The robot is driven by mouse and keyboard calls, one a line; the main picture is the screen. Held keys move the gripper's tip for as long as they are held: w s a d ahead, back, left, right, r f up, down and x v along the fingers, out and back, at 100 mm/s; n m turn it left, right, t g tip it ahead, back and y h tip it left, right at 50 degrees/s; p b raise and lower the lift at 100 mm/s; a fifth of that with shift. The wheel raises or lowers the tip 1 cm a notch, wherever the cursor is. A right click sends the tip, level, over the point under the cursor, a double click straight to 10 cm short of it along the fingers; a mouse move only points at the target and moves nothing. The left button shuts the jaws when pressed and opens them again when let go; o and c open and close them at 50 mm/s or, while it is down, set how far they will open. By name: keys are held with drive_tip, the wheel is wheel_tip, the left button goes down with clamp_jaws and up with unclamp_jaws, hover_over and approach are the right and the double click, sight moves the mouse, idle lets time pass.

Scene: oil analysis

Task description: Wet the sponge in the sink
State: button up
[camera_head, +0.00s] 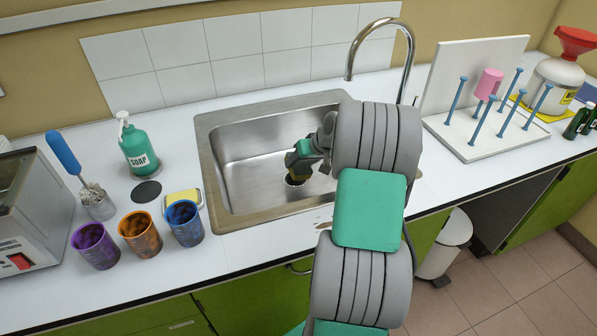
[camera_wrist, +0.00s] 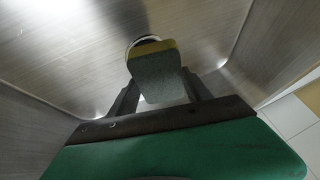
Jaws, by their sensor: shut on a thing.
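My gripper (camera_head: 308,155) is down inside the steel sink (camera_head: 240,150). In the wrist view my gripper (camera_wrist: 158,92) is shut on the sponge (camera_wrist: 158,75), which has a yellow layer and a grey-green layer and sits between the two fingers. The sponge is partly hidden by my gripper in the head view. Behind the sponge lies the round drain (camera_head: 295,180), partly covered. The curved chrome faucet (camera_head: 382,22) stands at the back right of the sink. No water stream shows.
Left of the sink are a yellow-and-white sponge-like item (camera_head: 183,197), a soap bottle (camera_head: 140,150) and purple, orange (camera_head: 140,235) and blue cups. A drying rack (camera_head: 480,140) stands at the right. The sink's walls surround my gripper.

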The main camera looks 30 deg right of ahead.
wheel_tip(320, 180, up, 15)
drive_tip(key=p, duration=0.9)
drive_tip(key=shift+f, duration=0.2)
idle(1.9)
wheel_tip(320, 180, up, 4)
drive_tip(key=p, duration=0.3)
hover_over(301, 163)
drive_tip(key=shift+s, duration=0.1)
idle(0.4)
